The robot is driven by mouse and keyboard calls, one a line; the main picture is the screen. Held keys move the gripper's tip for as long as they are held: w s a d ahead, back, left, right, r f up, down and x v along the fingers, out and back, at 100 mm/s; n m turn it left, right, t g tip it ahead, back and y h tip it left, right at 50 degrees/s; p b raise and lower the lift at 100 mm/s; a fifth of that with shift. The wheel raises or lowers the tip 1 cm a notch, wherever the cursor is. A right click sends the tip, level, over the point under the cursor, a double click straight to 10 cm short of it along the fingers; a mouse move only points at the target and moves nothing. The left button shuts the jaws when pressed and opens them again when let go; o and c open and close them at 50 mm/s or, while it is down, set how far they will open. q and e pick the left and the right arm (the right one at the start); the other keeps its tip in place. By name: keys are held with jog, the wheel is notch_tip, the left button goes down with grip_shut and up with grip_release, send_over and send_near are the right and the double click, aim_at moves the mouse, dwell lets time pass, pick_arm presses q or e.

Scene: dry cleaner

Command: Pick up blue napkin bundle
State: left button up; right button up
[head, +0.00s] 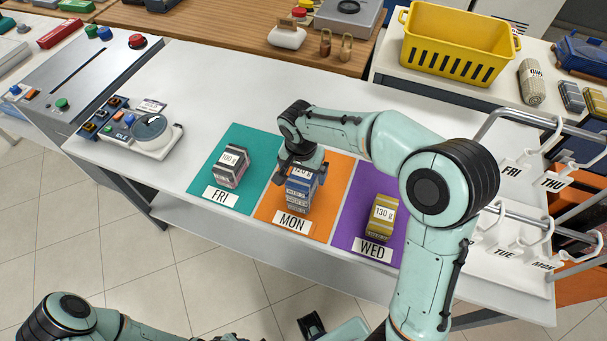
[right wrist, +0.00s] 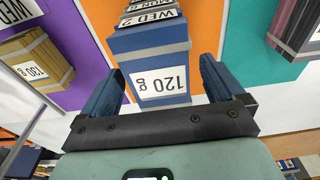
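The blue napkin bundle (head: 299,197) is a banded stack on the orange MON mat (head: 265,211), with a white 120 g label on it. My right gripper (head: 301,170) is over its top and hides part of it. In the right wrist view the bundle (right wrist: 150,62) lies between the two blue fingers of my right gripper (right wrist: 160,88). The fingers are apart, with a clear gap on the right side and a narrow one on the left. My left arm (head: 75,312) shows at the bottom left, but I cannot see its gripper.
A grey-pink bundle (head: 231,166) stands on the teal FRI mat and a yellow bundle (head: 381,217) on the purple WED mat. A round-dial scale (head: 152,130) is at the left. A metal rack with white hooks (head: 515,172) is at the right. A yellow basket (head: 458,48) stands behind.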

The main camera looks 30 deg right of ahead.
jog(key=c, duration=1)
jog(key=shift+r, duration=0.15)
